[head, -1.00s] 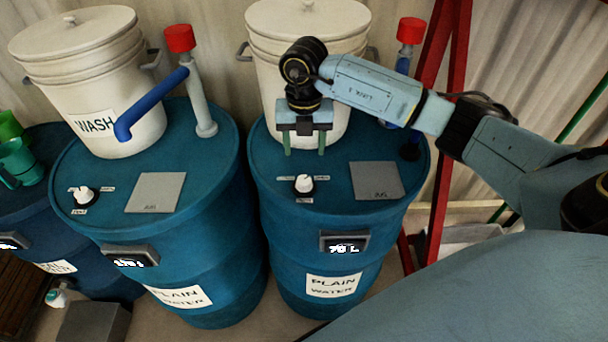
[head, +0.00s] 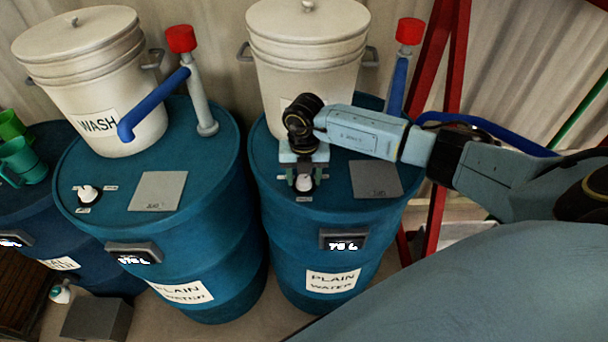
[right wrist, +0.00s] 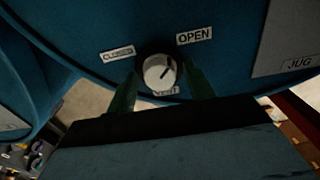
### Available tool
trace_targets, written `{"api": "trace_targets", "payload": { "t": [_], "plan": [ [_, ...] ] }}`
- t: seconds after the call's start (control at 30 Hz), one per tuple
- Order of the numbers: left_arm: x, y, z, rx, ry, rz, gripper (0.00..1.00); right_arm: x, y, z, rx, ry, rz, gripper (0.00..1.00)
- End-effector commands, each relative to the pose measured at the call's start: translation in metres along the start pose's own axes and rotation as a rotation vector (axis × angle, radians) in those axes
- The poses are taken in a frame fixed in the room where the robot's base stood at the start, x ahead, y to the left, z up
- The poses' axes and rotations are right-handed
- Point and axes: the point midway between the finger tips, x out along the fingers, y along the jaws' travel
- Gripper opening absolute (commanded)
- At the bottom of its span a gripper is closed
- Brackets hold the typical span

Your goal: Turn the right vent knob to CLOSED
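The right vent knob (head: 305,184) is a white dial on the right blue drum's lid (head: 345,210). In the right wrist view the knob (right wrist: 159,73) has a dark pointer mark aimed up and right, towards the OPEN label (right wrist: 194,36). The CLOSED label (right wrist: 118,54) is at its upper left. My right gripper (head: 304,182) is over the knob, and in the right wrist view its green fingers (right wrist: 162,92) stand apart on either side of it. I cannot tell whether they touch it. My left gripper is not in view.
A white lidded bucket (head: 307,60) stands behind my right gripper. A grey JUG plate (head: 376,180) lies right of the knob. A blue pipe with a red cap (head: 409,31) rises at the back right. The left drum has its own white knob (head: 88,194) and a WASH bucket (head: 90,75).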

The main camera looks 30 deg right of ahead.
Motion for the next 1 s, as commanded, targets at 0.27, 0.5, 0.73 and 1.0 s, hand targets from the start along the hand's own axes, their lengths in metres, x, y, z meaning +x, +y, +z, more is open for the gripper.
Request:
{"api": "trace_targets", "payload": {
  "t": [0.27,0.5,0.73,1.0],
  "plan": [
    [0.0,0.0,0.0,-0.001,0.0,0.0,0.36,0.0,0.0,0.0,0.0,0.0,0.0,0.15],
    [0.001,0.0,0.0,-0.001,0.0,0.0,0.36,0.0,0.0,0.0,-0.014,0.0,0.0,0.11],
    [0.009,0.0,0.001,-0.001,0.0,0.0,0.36,0.0,0.0,0.001,-0.101,-0.002,0.001,0.11],
    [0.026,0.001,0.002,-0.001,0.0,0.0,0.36,0.001,0.0,0.001,-0.318,-0.002,0.0,0.11]
  ]
}}
